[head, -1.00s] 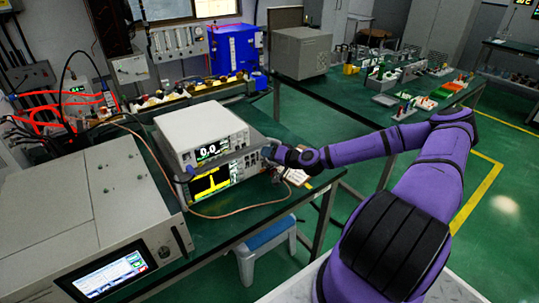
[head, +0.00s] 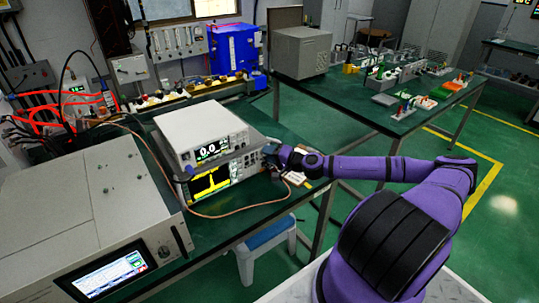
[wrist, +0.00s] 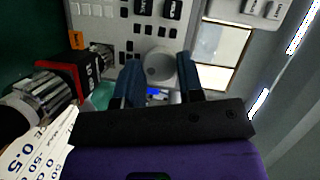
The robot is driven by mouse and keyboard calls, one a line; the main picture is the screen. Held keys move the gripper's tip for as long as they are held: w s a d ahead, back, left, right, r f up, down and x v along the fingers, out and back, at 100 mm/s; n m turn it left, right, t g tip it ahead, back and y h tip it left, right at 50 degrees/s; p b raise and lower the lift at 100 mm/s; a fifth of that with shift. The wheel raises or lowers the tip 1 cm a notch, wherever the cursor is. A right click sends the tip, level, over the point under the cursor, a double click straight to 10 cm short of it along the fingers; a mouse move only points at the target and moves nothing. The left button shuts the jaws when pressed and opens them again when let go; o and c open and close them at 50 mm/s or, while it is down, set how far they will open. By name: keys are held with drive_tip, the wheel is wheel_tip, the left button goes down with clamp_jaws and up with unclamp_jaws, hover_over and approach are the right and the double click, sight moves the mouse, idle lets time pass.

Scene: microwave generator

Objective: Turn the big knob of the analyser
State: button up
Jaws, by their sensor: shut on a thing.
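The analyser (head: 212,182) is the lower unit of a stack on the green bench in the head view, with a yellow trace on its screen. Its panel also shows in the wrist view (wrist: 112,28), with several buttons. The big knob (wrist: 157,62) is a round, light grey knob on that panel. My gripper (wrist: 158,76) has one dark blue finger on each side of the knob and is shut on it. In the head view my gripper (head: 269,156) is at the right end of the analyser's front, and the knob is hidden there.
A white unit reading 0.0 (head: 190,128) sits on the analyser. A thin copper-coloured cable (head: 235,210) runs in front. A larger instrument (head: 85,200) stands at left. In the wrist view a black and red connector part (wrist: 75,75) lies left of the fingers.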

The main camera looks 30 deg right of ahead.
drive_tip(key=o, duration=0.9)
drive_tip(key=shift+d, duration=0.1)
drive_tip(key=v, duration=1)
drive_tip(key=shift+s+d+r, duration=0.1)
drive_tip(key=shift+s, duration=0.3)
